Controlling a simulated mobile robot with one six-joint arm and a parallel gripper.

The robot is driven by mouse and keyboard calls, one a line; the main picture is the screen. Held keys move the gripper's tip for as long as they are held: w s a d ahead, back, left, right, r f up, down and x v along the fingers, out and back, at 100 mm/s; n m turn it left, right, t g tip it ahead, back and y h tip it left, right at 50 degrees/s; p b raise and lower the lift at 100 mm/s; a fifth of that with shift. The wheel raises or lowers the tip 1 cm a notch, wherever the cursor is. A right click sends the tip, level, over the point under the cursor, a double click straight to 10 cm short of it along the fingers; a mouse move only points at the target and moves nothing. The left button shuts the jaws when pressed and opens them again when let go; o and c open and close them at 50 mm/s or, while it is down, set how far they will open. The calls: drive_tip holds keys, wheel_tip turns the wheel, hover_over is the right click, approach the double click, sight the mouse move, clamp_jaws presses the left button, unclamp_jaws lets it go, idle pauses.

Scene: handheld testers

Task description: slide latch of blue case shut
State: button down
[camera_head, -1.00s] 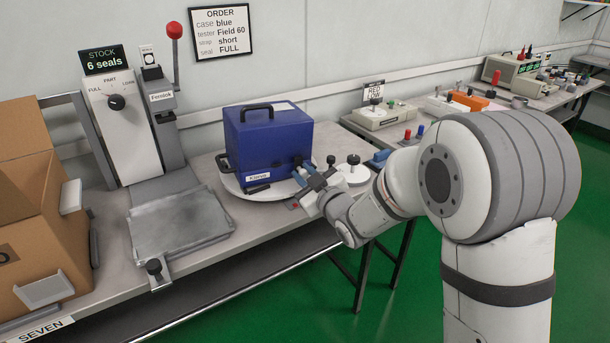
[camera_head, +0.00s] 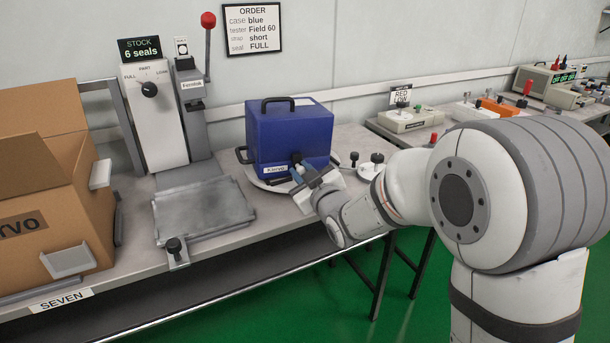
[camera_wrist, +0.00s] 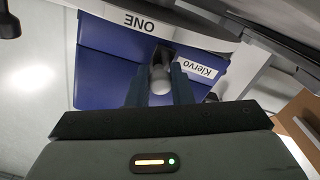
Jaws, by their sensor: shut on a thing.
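The blue case (camera_head: 290,130) stands upright on a round white turntable (camera_head: 262,184), with a black handle on top and a white Klervo label (camera_head: 276,168) on its front. My gripper (camera_head: 298,173) is at the case's front, right of the label. In the wrist view, the two fingers (camera_wrist: 159,88) of my gripper stand either side of a grey latch knob (camera_wrist: 160,74) and are shut on it. The blue case (camera_wrist: 100,65) shows behind, with its label upside down. The knob's far end and the latch's seat are partly hidden.
A sealing press (camera_head: 155,115) with a red-knobbed lever and a grey plate (camera_head: 205,208) stands left of the case. An open cardboard box (camera_head: 45,190) is at far left. Testers stand on the right bench.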

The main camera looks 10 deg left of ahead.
drive_tip(key=shift+w+d, duration=0.1)
drive_tip(key=shift+d, duration=0.05)
drive_tip(key=c, duration=1.3)
unclamp_jaws()
drive_tip(key=shift+d, duration=0.1)
drive_tip(key=v, duration=0.7)
drive_tip(key=shift+s+d+p, duration=0.25)
drive_tip(key=shift+s+p, duration=0.05)
drive_tip(key=shift+p, duration=0.05)
